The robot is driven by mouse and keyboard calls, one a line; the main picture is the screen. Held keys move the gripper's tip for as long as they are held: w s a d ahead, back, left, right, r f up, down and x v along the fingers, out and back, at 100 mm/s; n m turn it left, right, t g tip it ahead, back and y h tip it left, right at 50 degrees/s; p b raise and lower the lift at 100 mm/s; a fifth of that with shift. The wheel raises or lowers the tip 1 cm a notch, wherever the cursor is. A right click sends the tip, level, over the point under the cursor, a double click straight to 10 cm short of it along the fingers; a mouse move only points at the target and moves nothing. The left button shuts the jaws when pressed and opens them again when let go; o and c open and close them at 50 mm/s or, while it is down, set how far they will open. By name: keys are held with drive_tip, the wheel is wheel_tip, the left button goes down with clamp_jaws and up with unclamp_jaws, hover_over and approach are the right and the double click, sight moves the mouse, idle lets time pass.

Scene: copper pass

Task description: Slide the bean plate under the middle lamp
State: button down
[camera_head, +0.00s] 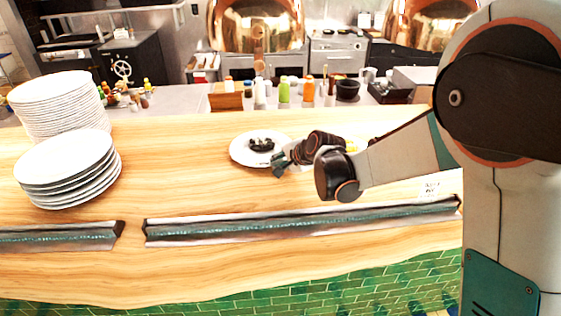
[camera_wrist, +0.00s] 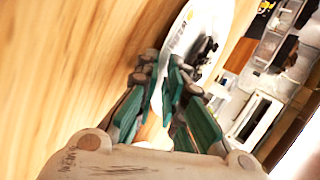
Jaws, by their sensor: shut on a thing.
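A white plate with a dark heap of food (camera_head: 240,155), which I take to be the bean plate, lies on the wooden counter near its far side. In the wrist view the plate (camera_wrist: 218,22) lies beyond the fingertips, its near rim between them. My gripper (camera_head: 279,163) is shut on the plate's right rim, low at the counter. Its green fingers (camera_wrist: 168,92) show in the wrist view. A large copper lamp dome (camera_head: 228,28) hangs at the top, behind the plate, and another copper dome (camera_head: 408,22) is to its right. I cannot tell which is the middle lamp.
Two stacks of white plates (camera_head: 62,172) stand at the left. Dark-ended rails (camera_head: 300,222) run along the counter's near side. Something yellow (camera_head: 352,145) shows behind my arm. Bottles (camera_head: 284,90) stand on the back worktop. The counter between stacks and plate is clear.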

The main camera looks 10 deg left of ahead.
drive_tip(key=c, duration=1.6)
unclamp_jaws()
drive_tip(key=v, duration=1.2)
drive_tip(key=shift+d, duration=0.2)
drive_tip(key=shift+f, duration=0.1)
